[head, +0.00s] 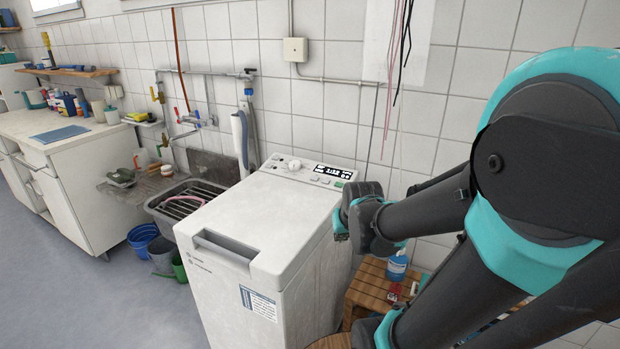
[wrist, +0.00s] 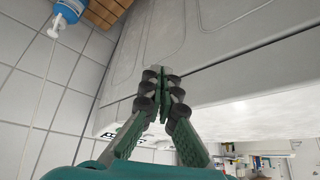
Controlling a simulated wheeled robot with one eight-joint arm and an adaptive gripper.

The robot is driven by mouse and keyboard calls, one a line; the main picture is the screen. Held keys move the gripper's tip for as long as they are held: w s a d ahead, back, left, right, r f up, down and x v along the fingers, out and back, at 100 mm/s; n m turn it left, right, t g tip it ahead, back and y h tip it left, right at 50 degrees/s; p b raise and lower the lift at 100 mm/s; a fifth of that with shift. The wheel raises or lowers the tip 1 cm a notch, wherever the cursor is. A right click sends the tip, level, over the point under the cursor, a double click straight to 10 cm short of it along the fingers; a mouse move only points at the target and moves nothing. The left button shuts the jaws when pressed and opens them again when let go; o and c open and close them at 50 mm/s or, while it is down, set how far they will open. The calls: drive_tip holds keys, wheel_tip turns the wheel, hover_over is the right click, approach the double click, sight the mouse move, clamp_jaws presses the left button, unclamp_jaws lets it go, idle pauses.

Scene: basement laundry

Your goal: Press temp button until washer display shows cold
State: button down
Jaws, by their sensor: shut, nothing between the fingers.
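The white top-loading washer (head: 258,235) stands against the tiled wall in the head view. Its control panel (head: 308,172) is at the back of the top, with a round knob (head: 295,164), a dark lit display (head: 333,172) and small buttons (head: 325,181). The display text is too small to read. My gripper (wrist: 163,82) is shut and empty in the wrist view, beside the washer's side wall (wrist: 215,40). In the head view my arm's end is right of the panel, apart from the buttons; the fingertips are mostly hidden there.
A slatted wooden stool (head: 372,290) with a blue-labelled bottle (head: 396,268) stands right of the washer, below my arm. A sink (head: 185,200) is left of the washer. Blue and grey buckets (head: 143,238) stand on the floor. The floor (head: 120,310) in front is clear.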

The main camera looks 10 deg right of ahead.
sight(315, 178)
drive_tip(key=w+a+r+t+y, duration=0.1)
drive_tip(key=w+r, duration=0.3)
drive_tip(key=w, duration=0.6)
drive_tip(key=w+a+r+m+t+y, duration=0.1)
drive_tip(key=w+a+r, duration=0.1)
drive_tip(key=w+r, duration=0.3)
drive_tip(key=w+a+r+t+y, duration=0.1)
drive_tip(key=w+r, duration=0.3)
drive_tip(key=w, duration=1)
drive_tip(key=shift+w+a+r+m+t, duration=0.15)
drive_tip(key=shift+w+r+m+t, duration=0.25)
drive_tip(key=shift+t, duration=0.1)
drive_tip(key=shift+f, duration=0.15)
drive_tip(key=shift+w+d+f, duration=0.25)
drive_tip(key=shift+w+f, duration=0.05)
drive_tip(key=shift+f, duration=1.05)
drive_tip(key=shift+w+d+f, duration=0.25)
drive_tip(key=shift+w+f, duration=0.1)
drive_tip(key=shift+f, duration=1.05)
drive_tip(key=shift+w+d+f, duration=0.25)
drive_tip(key=shift+w+f, duration=0.05)
drive_tip(key=shift+f, duration=1.05)
drive_tip(key=shift+f, duration=0.15)
drive_tip(key=shift+w+f, duration=0.1)
drive_tip(key=shift+f, duration=0.1)
drive_tip(key=shift+d+f, duration=0.1)
drive_tip(key=shift+f, duration=0.3)
drive_tip(key=shift+r, duration=0.8)
